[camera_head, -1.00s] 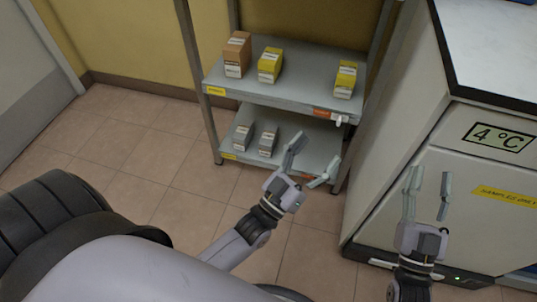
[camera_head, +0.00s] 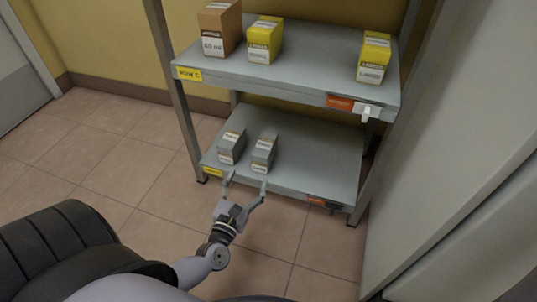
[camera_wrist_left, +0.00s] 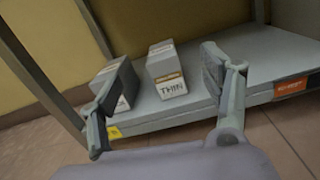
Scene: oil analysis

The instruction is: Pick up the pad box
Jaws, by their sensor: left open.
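Two grey boxes stand side by side on the lower shelf (camera_head: 315,160): a left one (camera_head: 232,147) and a right one (camera_head: 264,153). I cannot tell from the labels which box is the pad box. In the left wrist view the right grey box (camera_wrist_left: 165,70) has a front label that seems to read "THIN", and the left grey box (camera_wrist_left: 122,88) is partly behind a finger. My left gripper (camera_head: 247,182) is open and empty, just in front of the lower shelf's front edge, its fingers pointing at the grey boxes. My right gripper is out of view.
The upper shelf (camera_head: 300,78) holds a brown box (camera_head: 220,27) and two yellow boxes, one left (camera_head: 265,40) and one right (camera_head: 374,58). Metal posts flank the shelves. A white cabinet (camera_head: 450,130) stands close on the right. The lower shelf's right half is bare.

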